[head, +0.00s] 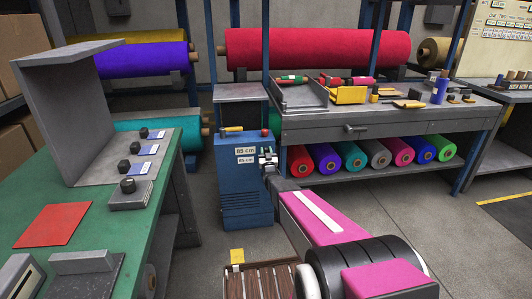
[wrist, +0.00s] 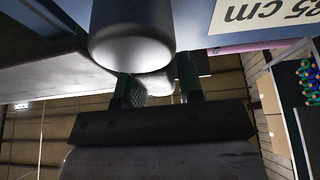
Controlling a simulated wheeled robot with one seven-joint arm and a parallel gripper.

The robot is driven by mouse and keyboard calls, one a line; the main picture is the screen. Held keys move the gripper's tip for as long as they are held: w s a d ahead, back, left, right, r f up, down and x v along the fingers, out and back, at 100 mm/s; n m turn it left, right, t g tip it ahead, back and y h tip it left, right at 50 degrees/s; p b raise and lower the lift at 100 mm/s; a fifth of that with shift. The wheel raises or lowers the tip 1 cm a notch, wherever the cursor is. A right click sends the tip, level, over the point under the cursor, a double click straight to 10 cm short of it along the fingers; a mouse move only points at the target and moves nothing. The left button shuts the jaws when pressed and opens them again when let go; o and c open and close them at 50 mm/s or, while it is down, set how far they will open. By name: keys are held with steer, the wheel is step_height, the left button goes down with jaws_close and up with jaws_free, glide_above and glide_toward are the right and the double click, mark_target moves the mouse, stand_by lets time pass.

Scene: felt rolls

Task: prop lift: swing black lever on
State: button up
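The prop lift is a blue cabinet (head: 240,190) standing on the floor, with "85 cm" labels on its upper front. My gripper (head: 268,160) is at the cabinet's upper right edge, beside the labels. Small dark and pale parts are crowded there, and I cannot separate the black lever clearly from my fingers. In the wrist view my gripper (wrist: 156,90) has its two fingers apart, with a gap between them. A rounded grey-black bar (wrist: 132,30), perhaps the lever, hangs close in front. A smaller rounded pale end shows behind the gap; contact is not clear.
A green-topped bench (head: 85,235) with a grey stand is at the left. A grey workbench (head: 390,120) with tools is at the right, with several coloured rolls below. A slatted wooden pallet (head: 262,283) lies at the front. Floor right of my arm is clear.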

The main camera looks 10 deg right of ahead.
jaws_close()
steer(key=shift+d, duration=0.1)
steer(key=d+m+h, duration=0.1)
steer(key=m, duration=0.1)
steer(key=m+h, duration=0.1)
steer(key=m, duration=0.2)
steer(key=d+m+h, duration=0.1)
steer(key=m+h, duration=0.1)
steer(key=shift+d+f+m+g, duration=0.35)
steer(key=shift+m+g, duration=0.05)
steer(key=m, duration=0.1)
steer(key=d+m+g+h, duration=0.1)
steer(key=m, duration=0.1)
steer(key=shift+d+f+h, duration=0.1)
steer(key=shift+f+h, duration=0.2)
steer(key=shift+f, duration=0.05)
steer(key=shift+d+f+m+g+h, duration=0.3)
steer(key=shift+f+m, duration=0.05)
steer(key=shift+m, duration=0.75)
steer(key=shift+d+f+m+g+h, duration=0.3)
steer(key=shift+f+m, duration=0.05)
steer(key=shift+m, duration=0.75)
steer(key=o, duration=0.5)
jaws_free()
